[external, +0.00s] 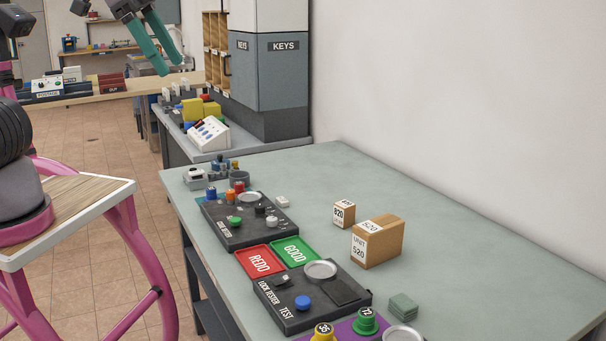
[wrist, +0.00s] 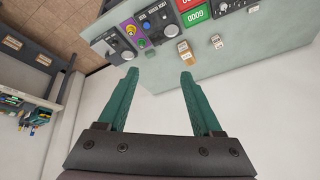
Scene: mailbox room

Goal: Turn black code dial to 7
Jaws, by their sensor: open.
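A black panel (external: 240,232) lies on the grey-green table. It carries a small black dial (external: 260,211), a green knob (external: 235,221) and a grey-white knob (external: 271,222). The black dial's markings are too small to read, so its setting cannot be told. My gripper (external: 170,66) hangs in the air at the upper left, well away from the panel. In the wrist view my gripper (wrist: 158,74) is open, with nothing between its teal fingers. Panels on the table show upside down beyond the fingertips; I cannot pick out the black dial there.
Red REDO (external: 260,261) and green GOOD (external: 295,252) trays lie beside a LOCK TESTER panel (external: 305,314) with a blue knob. Cardboard boxes (external: 377,242) stand to the right. A grey KEYS cabinet (external: 268,70) stands behind. The table's right side is mostly clear.

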